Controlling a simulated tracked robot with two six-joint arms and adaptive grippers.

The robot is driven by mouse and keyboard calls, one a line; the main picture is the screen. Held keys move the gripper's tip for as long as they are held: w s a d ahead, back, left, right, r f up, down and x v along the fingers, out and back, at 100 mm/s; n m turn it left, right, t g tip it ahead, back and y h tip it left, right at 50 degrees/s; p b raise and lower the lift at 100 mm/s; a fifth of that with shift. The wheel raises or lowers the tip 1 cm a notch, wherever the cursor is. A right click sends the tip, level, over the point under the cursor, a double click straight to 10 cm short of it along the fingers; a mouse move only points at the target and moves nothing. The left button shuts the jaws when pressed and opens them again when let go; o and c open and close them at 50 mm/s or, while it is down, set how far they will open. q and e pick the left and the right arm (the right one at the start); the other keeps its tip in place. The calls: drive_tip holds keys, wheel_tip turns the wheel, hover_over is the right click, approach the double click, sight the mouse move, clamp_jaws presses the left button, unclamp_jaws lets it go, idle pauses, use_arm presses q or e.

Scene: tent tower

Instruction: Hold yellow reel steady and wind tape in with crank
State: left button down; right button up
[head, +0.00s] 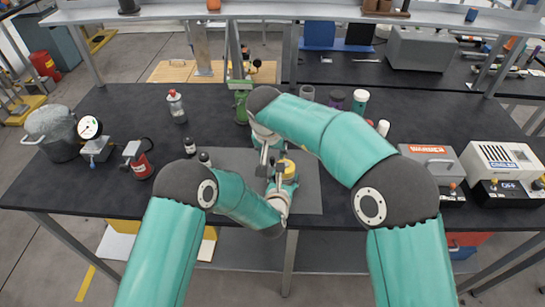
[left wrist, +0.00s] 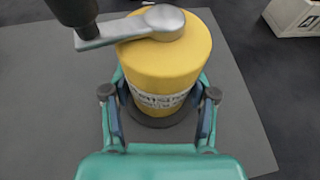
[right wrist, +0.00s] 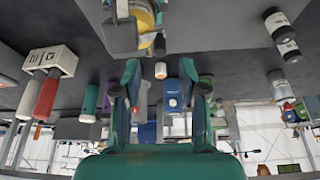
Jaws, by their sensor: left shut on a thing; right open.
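The yellow reel (left wrist: 165,65) stands upright on a grey mat. Its label is partly visible in the left wrist view. A silver crank arm (left wrist: 135,27) lies across its top, with a dark knob (left wrist: 72,10) at the end. My left gripper (left wrist: 161,80) is shut around the reel's sides. In the head view the reel (head: 289,166) shows only in part, between my two arms. My right gripper (head: 264,158) is open beside the reel, near its top. In the right wrist view the right fingers (right wrist: 160,72) are apart, with nothing clearly held. I cannot make out the tape.
The grey mat (head: 308,198) lies on a black table. A gauge (head: 89,127), a pot (head: 52,133) and bottles (head: 176,106) stand to the left. A grey box (head: 432,163) and a white machine (head: 500,165) stand to the right. The table between gauge and bottles has free room.

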sight(273, 157)
drive_tip(key=x, duration=0.5)
drive_tip(key=shift+w+f, duration=0.2)
drive_tip(key=shift+f, duration=0.15)
clamp_jaws()
